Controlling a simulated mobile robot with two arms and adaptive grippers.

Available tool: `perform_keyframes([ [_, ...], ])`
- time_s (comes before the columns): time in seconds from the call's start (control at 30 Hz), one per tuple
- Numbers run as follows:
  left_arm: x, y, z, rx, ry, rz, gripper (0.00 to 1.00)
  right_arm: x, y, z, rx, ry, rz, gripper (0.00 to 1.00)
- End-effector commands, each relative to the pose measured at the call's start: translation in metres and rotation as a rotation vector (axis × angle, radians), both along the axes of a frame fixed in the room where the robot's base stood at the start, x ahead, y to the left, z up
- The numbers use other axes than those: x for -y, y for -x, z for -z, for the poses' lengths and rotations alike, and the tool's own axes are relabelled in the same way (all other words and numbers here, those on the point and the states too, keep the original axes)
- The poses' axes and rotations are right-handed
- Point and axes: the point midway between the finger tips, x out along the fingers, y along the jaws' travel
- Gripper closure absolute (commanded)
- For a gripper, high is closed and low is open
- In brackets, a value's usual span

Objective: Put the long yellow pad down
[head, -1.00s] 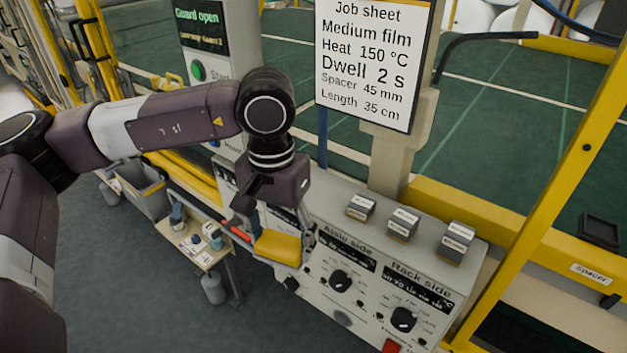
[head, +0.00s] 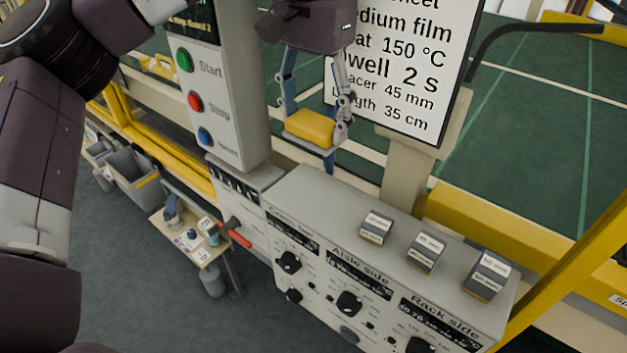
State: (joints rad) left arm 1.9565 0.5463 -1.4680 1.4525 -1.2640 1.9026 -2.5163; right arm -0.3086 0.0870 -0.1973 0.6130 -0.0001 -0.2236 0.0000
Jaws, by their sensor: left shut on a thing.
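My left gripper (head: 316,122) is shut on a yellow pad (head: 309,127), with one finger on each side of it. It holds the pad in the air in front of the job sheet post, above and behind the grey control box (head: 330,215) as seen here. The pad looks level, and nothing visible touches it from below. My right gripper is not in view.
Several grey labelled blocks (head: 426,250) stand on the control box. The job sheet (head: 400,70) and a button column (head: 215,90) rise close to the gripper. A green bed (head: 530,130) lies behind yellow rails. A small table (head: 195,240) stands at lower left.

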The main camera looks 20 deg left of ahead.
Motion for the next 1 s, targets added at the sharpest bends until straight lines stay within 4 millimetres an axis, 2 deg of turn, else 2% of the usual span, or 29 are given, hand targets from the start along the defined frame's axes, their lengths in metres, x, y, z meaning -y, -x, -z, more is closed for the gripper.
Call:
perform_keyframes([
  [0.1,-0.001,0.001,0.031,-0.003,-0.002,-0.002,0.58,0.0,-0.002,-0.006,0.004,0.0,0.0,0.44],
  [0.3,-0.001,0.001,0.075,-0.002,-0.001,-0.002,0.58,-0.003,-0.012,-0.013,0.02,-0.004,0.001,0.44],
  [0.53,0.0,0.0,0.097,0.0,0.0,-0.003,0.58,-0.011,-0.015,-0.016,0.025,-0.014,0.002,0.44],
  [0.77,0.0,0.0,0.129,0.0,0.0,-0.003,0.58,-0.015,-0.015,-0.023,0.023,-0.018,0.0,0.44],
  [1.0,0.0,0.0,0.134,0.002,0.001,-0.004,0.58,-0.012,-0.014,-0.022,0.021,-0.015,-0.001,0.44],
])
